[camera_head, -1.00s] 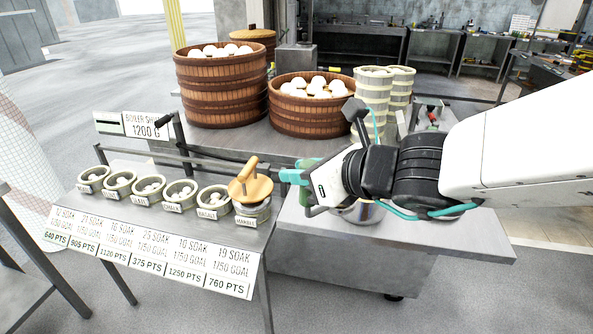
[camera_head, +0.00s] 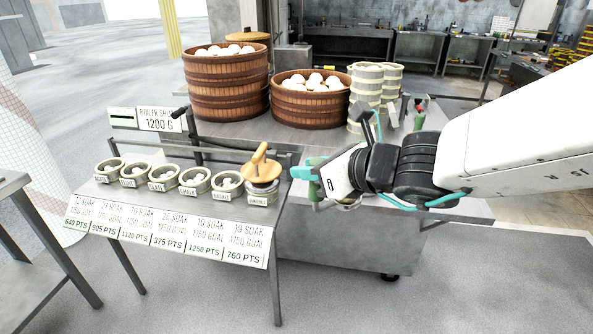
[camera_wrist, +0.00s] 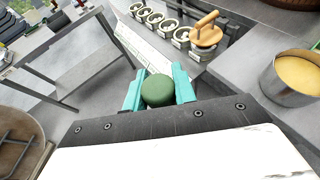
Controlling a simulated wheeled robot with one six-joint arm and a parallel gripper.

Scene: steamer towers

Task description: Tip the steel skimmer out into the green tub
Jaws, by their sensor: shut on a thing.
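My gripper (camera_head: 308,178) is in the middle of the head view, beyond the right end of the row of small pots. Its teal fingers (camera_wrist: 160,90) are shut on a green rounded grip (camera_wrist: 158,91). The green also shows at the fingers in the head view (camera_head: 316,162). I cannot tell whether this grip belongs to the steel skimmer; no skimmer bowl shows. I cannot make out a green tub in either view.
A steel pot with yellowish contents (camera_wrist: 268,84) stands right of my gripper. Small labelled pots, one with a wooden-handled lid (camera_head: 262,172), line the front shelf (camera_head: 170,222). Wooden steamers (camera_head: 226,88) (camera_head: 308,103) and pale stacked steamers (camera_head: 364,98) stand behind. Open floor lies in front.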

